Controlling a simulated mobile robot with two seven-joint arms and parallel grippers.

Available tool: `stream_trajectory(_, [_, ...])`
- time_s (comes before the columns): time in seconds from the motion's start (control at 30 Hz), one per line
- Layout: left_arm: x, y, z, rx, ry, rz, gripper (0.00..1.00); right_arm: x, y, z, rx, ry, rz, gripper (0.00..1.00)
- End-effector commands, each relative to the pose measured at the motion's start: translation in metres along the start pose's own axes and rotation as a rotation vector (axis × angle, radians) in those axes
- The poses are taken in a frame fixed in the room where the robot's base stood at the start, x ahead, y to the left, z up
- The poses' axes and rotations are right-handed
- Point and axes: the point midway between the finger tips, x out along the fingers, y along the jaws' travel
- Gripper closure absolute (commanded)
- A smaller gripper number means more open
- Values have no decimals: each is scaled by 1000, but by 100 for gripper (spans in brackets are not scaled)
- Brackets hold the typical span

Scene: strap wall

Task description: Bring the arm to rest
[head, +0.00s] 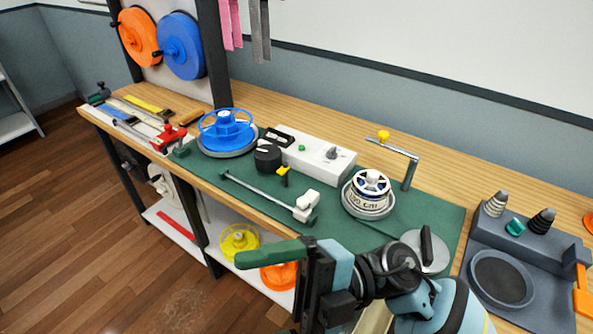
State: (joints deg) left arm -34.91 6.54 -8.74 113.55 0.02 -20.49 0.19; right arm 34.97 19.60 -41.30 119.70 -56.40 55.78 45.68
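My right arm comes in from the bottom right, in front of the workbench (420,218). Its gripper (268,291) points left, off the bench's front edge. One green finger shows at the upper end of the black gripper body, with a wide empty gap below it. The other finger is mostly cut off by the bottom edge of the picture. Nothing shows between the fingers. My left gripper is not in view.
A green mat (240,181) on the bench holds a blue reel (226,132), a white control box (318,155), a white spool (371,186) and a crank post (408,172). A grey tray (535,245) stands right. Yellow (238,240) and orange (279,276) reels lie below.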

Motion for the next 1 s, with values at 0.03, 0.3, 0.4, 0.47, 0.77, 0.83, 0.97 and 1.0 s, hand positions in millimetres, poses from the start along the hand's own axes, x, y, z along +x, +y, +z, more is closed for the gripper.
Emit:
stream_trajectory(0.03, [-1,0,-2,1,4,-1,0,-7,8,7,31,-43,128,0])
stream_trajectory(0.3, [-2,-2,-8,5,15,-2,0,-90,11,60,210,-407,707,0])
stream_trajectory(0.4, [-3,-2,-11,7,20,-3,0,-133,-14,77,305,-590,876,0])
stream_trajectory(0.47, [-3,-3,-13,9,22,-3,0,-160,-36,85,368,-708,962,0])
stream_trajectory(0.77, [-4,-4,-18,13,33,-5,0,-263,-188,72,727,-1261,1193,0])
stream_trajectory(0.83, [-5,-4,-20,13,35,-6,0,-277,-226,59,816,-1372,1210,0])
stream_trajectory(0.97, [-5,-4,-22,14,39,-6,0,-294,-292,26,982,-1557,1218,0])
stream_trajectory(1.0, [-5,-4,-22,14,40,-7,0,-297,-309,16,1028,-1603,1214,0])
